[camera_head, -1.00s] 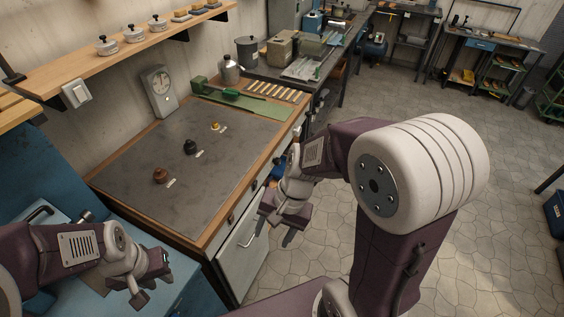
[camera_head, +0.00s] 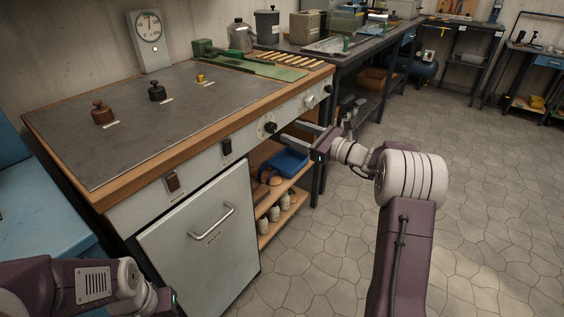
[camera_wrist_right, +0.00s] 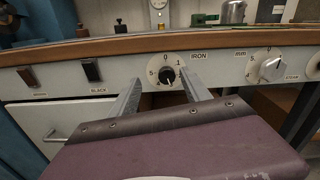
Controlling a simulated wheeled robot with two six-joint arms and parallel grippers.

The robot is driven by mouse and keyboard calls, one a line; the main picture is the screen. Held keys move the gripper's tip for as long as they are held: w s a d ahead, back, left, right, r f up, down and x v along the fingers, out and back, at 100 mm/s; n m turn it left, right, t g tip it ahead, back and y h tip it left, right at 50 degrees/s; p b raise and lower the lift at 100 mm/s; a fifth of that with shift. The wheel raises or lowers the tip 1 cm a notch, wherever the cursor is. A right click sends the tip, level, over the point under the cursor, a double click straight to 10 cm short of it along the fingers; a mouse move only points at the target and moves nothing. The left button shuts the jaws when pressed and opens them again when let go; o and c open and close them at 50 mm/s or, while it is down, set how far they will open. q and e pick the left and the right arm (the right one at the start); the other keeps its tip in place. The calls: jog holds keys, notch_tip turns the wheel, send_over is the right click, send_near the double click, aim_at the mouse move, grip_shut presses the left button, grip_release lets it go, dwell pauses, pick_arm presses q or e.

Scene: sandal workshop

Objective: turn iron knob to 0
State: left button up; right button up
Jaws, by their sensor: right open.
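The black iron knob (camera_head: 270,127) is on the front panel of the workbench. In the right wrist view the knob (camera_wrist_right: 167,75) sits on a white round dial marked IRON, with 0 at the top, 1 on the right and 5 on the left. I cannot tell where its pointer stands. My right gripper (camera_head: 284,130) is open in front of the panel. Its two fingers (camera_wrist_right: 162,86) point at the dial, one on each side of the knob, and hold nothing. Contact cannot be told. My left gripper (camera_head: 163,300) is at the bottom left, mostly cut off.
A lighter knob (camera_head: 312,101) is to the right on the panel. Two switches, a brown one (camera_head: 172,181) and a black one (camera_head: 227,146), are to the left. A cabinet door (camera_head: 205,235) and a shelf with a blue tray (camera_head: 287,162) are below. Floor to the right is clear.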

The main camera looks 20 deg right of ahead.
aim_at(274, 130)
jog(key=w+a+f+b, duration=0.1)
jog(key=w, duration=0.1)
jog(key=w+a+f+b, duration=0.1)
jog(key=w, duration=0.1)
jog(key=w+a+f, duration=0.1)
jog(key=w, duration=0.1)
jog(key=shift+w+a+b, duration=0.15)
jog(key=shift+b, duration=0.25)
jog(key=shift+w+a+r, duration=0.15)
jog(key=shift+w+a, duration=0.1)
jog(key=shift+w, duration=0.15)
pick_arm(q)
notch_tip(274, 130, down, 5)
jog(key=shift+a+r, duration=0.1)
pick_arm(e)
grip_shut()
